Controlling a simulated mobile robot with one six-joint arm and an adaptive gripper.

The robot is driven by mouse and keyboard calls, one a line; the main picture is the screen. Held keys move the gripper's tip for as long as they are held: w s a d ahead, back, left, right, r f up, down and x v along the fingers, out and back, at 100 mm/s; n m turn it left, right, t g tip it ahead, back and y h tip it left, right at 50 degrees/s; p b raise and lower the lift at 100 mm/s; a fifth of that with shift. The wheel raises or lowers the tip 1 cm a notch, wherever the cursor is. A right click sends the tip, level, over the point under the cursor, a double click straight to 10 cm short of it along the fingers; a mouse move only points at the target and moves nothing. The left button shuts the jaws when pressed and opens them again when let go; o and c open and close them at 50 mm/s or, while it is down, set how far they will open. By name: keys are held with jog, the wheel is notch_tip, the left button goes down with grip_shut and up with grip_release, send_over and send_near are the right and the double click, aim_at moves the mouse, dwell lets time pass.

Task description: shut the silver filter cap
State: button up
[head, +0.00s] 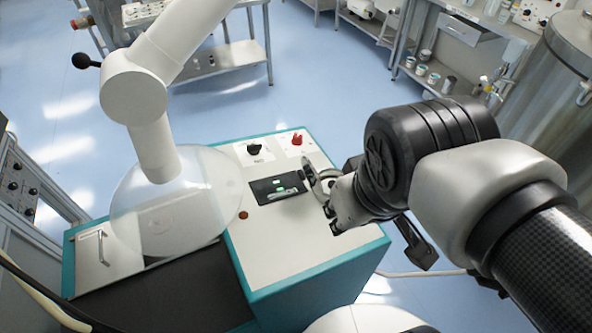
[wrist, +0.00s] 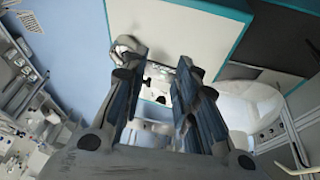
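A small silver round piece (head: 316,178), which looks like the filter cap, shows at the right side of the machine's white top, beside my gripper (head: 338,200). It seems raised on edge, though my gripper partly covers it. In the wrist view a silver rounded piece (wrist: 128,47) shows just beyond the left fingertip. My gripper (wrist: 157,74) is open, with a clear gap between its two fingers and nothing held. I cannot tell whether a finger touches the silver piece.
A clear hood (head: 190,215) on a white jointed arm (head: 134,97) hangs at left. Blue floor lies behind the machine.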

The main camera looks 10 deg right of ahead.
jog(key=w+a+n+p, duration=0.1)
jog(key=w+n, duration=0.1)
jog(key=w, duration=0.1)
jog(key=w+a+n+g, duration=0.1)
jog(key=w+n, duration=0.1)
jog(key=w+a+r+n+h+p, duration=0.1)
jog(key=w+n, duration=0.1)
jog(key=w, duration=0.1)
jog(key=shift+w+r+g+p, duration=0.1)
jog(key=shift+w+g+p, duration=0.2)
jog(key=shift+w+g, duration=0.1)
jog(key=c, duration=0.4)
jog(key=w+a+n, duration=0.1)
jog(key=w+f+n+p, duration=0.1)
jog(key=w+n, duration=0.1)
jog(key=w+a+n, duration=0.1)
jog(key=shift+w+a+f+g+h, duration=0.2)
jog(key=shift+w+a+g+h, duration=0.05)
jog(key=shift+a+g+h, duration=0.15)
grip_shut()
jog(key=w+a+f+n+h+p, duration=0.2)
jog(key=w+a+f+n+p, duration=0.1)
jog(key=w+a+f+n, duration=0.55)
jog(key=w+d+f+b, duration=0.1)
jog(key=d+f+b, duration=0.1)
jog(key=d+f, duration=0.5)
jog(key=shift+d+f+n+g, duration=0.3)
jog(key=shift+d+f+n, duration=0.05)
jog(key=shift+f, duration=0.55)
jog(key=shift+r, duration=0.15)
